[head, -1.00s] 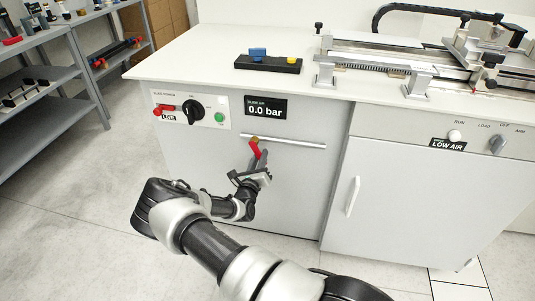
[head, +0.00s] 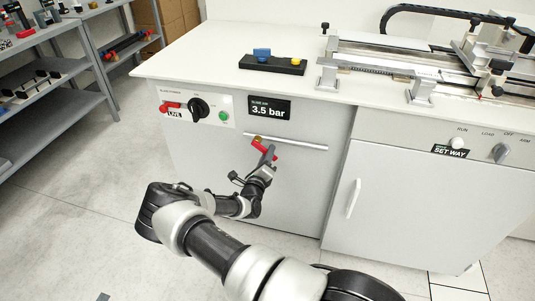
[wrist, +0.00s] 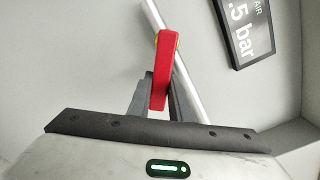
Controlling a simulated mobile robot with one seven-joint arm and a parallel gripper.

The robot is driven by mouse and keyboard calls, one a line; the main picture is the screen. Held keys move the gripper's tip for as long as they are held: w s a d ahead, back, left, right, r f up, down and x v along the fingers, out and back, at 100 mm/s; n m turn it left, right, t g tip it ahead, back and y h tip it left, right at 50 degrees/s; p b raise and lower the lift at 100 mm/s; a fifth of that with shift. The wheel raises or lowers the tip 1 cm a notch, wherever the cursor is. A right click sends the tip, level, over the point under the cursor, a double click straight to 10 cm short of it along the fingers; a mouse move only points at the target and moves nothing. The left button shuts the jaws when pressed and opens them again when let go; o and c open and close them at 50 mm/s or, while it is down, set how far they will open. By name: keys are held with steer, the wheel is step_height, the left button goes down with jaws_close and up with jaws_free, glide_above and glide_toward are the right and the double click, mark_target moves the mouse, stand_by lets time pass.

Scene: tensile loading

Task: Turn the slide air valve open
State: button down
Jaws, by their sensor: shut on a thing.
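The slide air valve has a red lever handle (head: 265,149) on a brass body, on the front of the grey cabinet below the pressure display. The handle lies slanted, down to the right. My gripper (head: 267,163) is at the handle. In the wrist view the red handle (wrist: 161,72) stands between the two fingers of my gripper (wrist: 159,100), which are shut on it. The slide air display (head: 268,108) reads 3.5 bar. It is partly cut off in the wrist view (wrist: 243,30). The fingertips are partly hidden behind the handle.
A metal rail handle (head: 305,145) runs across the cabinet front just right of the valve. A power panel with a black knob (head: 199,108) is at the left. The right panel's sign (head: 450,152) reads SET WAY. A cabinet door handle (head: 353,197) sticks out lower right.

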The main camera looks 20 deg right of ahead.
steer(key=c, duration=1.6)
jaws_free()
steer(key=p+v, duration=0.3)
steer(key=v, duration=1.4)
steer(key=shift+s+a, duration=0.15)
steer(key=shift+s, duration=0.05)
